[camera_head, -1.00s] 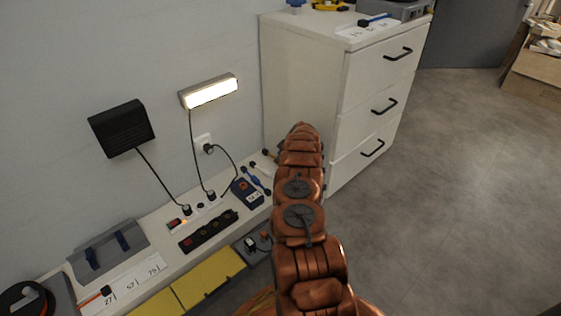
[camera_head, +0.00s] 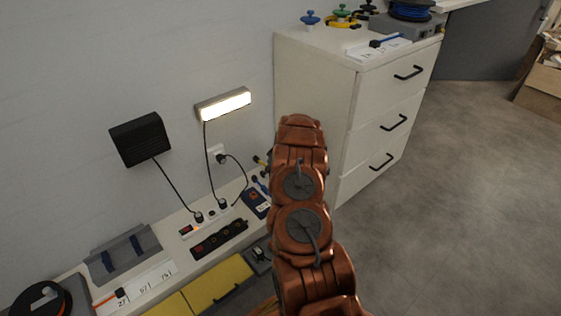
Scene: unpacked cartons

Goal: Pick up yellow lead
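A yellow coiled thing (camera_head: 333,24), which looks like the yellow lead, lies on top of the white drawer cabinet (camera_head: 312,82) near its back edge. My copper-coloured arm rises through the middle of the view and ends left of the cabinet front. My gripper is hidden beyond the arm, so its fingers do not show.
A blue cable reel (camera_head: 411,10) and a blue knob (camera_head: 310,19) stand on the cabinet. The low bench (camera_head: 150,290) holds a black power strip (camera_head: 219,239), a blue meter (camera_head: 256,203) and a grey case (camera_head: 124,252). A lit lamp (camera_head: 223,104) hangs on the wall.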

